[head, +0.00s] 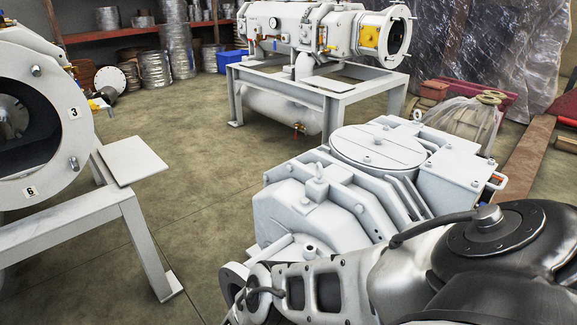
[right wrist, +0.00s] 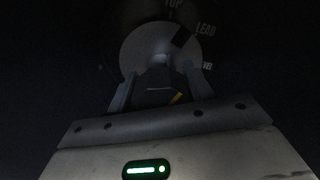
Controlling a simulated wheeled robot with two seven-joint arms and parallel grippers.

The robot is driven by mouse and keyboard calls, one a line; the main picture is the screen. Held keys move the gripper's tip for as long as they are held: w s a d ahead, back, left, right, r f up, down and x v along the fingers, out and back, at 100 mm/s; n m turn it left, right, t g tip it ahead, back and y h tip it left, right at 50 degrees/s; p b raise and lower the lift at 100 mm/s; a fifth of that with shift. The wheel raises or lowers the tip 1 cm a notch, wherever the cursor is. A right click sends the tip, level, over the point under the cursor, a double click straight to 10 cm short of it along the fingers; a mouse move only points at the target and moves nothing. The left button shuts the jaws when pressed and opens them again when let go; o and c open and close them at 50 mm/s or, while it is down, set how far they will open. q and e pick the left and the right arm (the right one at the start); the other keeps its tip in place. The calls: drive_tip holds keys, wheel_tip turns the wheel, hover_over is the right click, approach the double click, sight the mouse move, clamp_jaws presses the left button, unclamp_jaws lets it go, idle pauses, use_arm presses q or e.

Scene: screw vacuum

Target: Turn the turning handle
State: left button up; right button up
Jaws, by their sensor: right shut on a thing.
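In the right wrist view the turning handle appears as a round grey disc (right wrist: 140,52) with a dark mark on its upper right. It sits on a dark face with pale lettering around it, including "LEAD". My right gripper (right wrist: 162,78) is shut on the handle's near part; the exact contact is dim. The handle does not show in the head view. There my right arm reaches in from the lower right, and its hand is not clearly visible. My left gripper is in neither view.
A white machine housing (head: 380,147) stands just beyond my right arm. A large white flanged vessel (head: 28,130) on a frame is at left. Another white machine (head: 300,30) stands on a frame behind. Open concrete floor (head: 190,170) lies between them.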

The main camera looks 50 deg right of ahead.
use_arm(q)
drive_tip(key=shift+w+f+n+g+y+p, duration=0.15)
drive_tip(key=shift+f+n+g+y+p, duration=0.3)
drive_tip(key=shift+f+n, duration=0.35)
use_arm(e)
drive_tip(key=shift+s+m, duration=0.1)
drive_tip(key=shift+m, duration=1.4)
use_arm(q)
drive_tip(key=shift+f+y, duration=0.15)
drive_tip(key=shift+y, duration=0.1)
use_arm(e)
drive_tip(key=o, duration=1)
drive_tip(key=shift+a, duration=0.1)
